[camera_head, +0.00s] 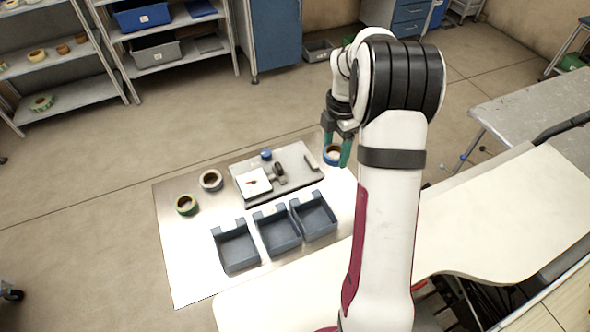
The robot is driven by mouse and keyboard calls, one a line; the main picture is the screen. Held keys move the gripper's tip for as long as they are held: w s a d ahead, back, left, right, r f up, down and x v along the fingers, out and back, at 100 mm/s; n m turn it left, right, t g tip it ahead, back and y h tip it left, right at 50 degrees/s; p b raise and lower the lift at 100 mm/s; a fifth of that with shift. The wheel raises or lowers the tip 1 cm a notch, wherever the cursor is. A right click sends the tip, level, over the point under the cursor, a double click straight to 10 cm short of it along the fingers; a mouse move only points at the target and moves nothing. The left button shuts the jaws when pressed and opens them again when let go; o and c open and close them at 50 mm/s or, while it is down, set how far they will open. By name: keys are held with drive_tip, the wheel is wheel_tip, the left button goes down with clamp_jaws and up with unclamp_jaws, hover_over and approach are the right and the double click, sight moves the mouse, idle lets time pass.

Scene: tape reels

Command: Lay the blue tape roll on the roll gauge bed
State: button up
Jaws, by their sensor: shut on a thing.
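The blue tape roll (327,151), with a pale side and brown core, is at my gripper (337,152), near the far right corner of the work surface. My gripper points down with green fingers and is shut on the roll's rim. My arm hides part of this area, and I cannot tell whether the roll touches the surface. A grey plate (290,194) left of the gripper carries a white square block (246,191) with a dark and red mark, a dark-handled device (279,173) and a small blue knob (266,154). It looks like the roll gauge; its bed looks empty of rolls.
A brown-cored, pale grey roll (211,180) and a green-yellow roll (187,205) lie left of the plate. Three dark blue-grey trays (236,247) stand in a row in front, looking empty. Bare surface (185,270) lies at the left. My arm blocks the right side.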

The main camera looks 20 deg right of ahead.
drive_tip(key=d, duration=0.1)
hover_over(295, 170)
wheel_tip(295, 170, down, 7)
drive_tip(key=shift+s+d+f, duration=0.1)
drive_tip(key=shift+f, duration=1.9)
drive_tip(key=o, duration=1.3)
drive_tip(key=shift+f, duration=0.15)
wheel_tip(295, 170, up, 12)
drive_tip(key=r, duration=0.1)
drive_tip(key=s+a+r+m, duration=0.8)
drive_tip(key=s, duration=0.2)
drive_tip(key=s+a+m, duration=0.3)
drive_tip(key=s+m, duration=0.2)
drive_tip(key=s, duration=0.3)
drive_tip(key=s+a+m+y, duration=0.1)
drive_tip(key=s+a+m, duration=0.2)
drive_tip(key=s+m, duration=0.2)
drive_tip(key=s+a+m, duration=0.3)
drive_tip(key=s+m, duration=0.3)
drive_tip(key=s, duration=0.6)
drive_tip(key=shift+f+y, duration=0.15)
drive_tip(key=shift+y, duration=0.25)
